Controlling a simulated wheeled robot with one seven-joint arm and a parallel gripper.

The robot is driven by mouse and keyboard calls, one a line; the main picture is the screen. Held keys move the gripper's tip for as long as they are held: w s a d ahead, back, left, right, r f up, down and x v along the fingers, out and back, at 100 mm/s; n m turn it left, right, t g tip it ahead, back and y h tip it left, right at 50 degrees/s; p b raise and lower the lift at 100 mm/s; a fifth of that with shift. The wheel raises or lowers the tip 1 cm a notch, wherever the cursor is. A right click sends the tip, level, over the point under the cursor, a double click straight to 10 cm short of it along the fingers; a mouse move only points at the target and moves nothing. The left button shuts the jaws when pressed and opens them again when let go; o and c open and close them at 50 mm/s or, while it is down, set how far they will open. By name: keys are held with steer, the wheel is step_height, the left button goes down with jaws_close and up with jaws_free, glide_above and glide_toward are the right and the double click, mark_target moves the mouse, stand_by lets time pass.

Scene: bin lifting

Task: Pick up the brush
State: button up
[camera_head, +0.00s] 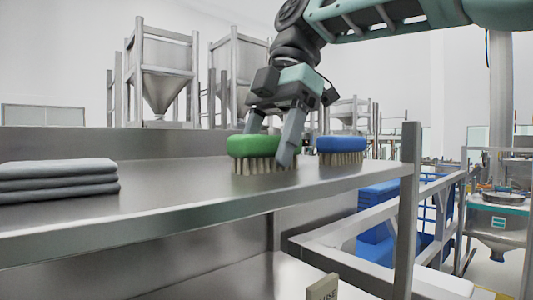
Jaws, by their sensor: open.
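A brush with a green back and pale bristles (250,146) stands bristles down on the metal shelf (180,185). A second brush with a blue back (342,144) stands bristles down to its right, near the shelf's right end. My gripper (272,148) points down at the green brush, its fingers open. One finger passes in front of the green brush's right part, and the other reaches down to its top edge from behind. I cannot tell whether either finger touches it. The gap between the fingers is around the green brush.
A stack of folded grey cloths (58,180) lies at the shelf's left. A metal post (405,210) rises at the shelf's right end. Blue crates (378,215) stand below and behind it. The shelf between cloths and green brush is clear.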

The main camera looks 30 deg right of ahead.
steer(key=c, duration=1.1)
steer(key=shift+r, duration=0.15)
steer(key=shift+r+p, duration=0.25)
steer(key=shift+p, duration=0.15)
step_height(320, 180, up, 9)
steer(key=shift+f, duration=0.15)
steer(key=shift+r+p, duration=0.4)
steer(key=shift+r, duration=0.15)
